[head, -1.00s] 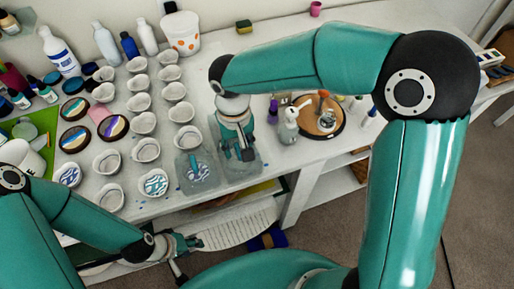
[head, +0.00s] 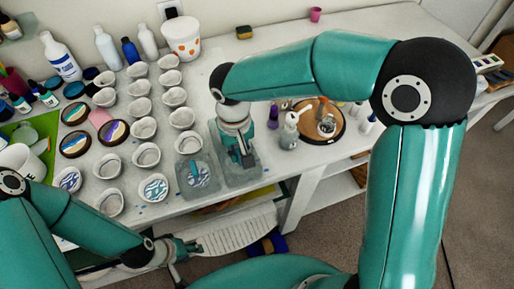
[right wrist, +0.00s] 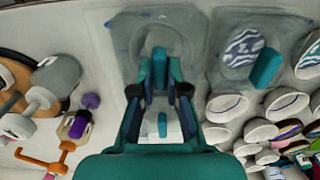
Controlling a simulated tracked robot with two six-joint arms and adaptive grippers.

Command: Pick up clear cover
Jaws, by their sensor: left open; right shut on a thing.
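A clear cover (head: 250,179) lies at the table's front edge, right of a second clear cover (head: 207,158). My right gripper (head: 245,160) is over the first cover, shut on its teal handle (right wrist: 158,66). In the right wrist view this cover (right wrist: 125,28) spreads beyond my fingers; I cannot tell whether it is lifted. The second cover has a teal handle (head: 192,174) and a blue-and-white swirled piece (head: 202,175) under it. My left gripper (head: 187,246) is open and empty, low in front of the table.
Rows of white cups (head: 144,128) and round swirled pieces (head: 75,144) fill the table's left. A wooden disc (head: 335,134) with small items and a grey bottle (head: 289,132) stand to the right. The table behind my right arm is mostly clear.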

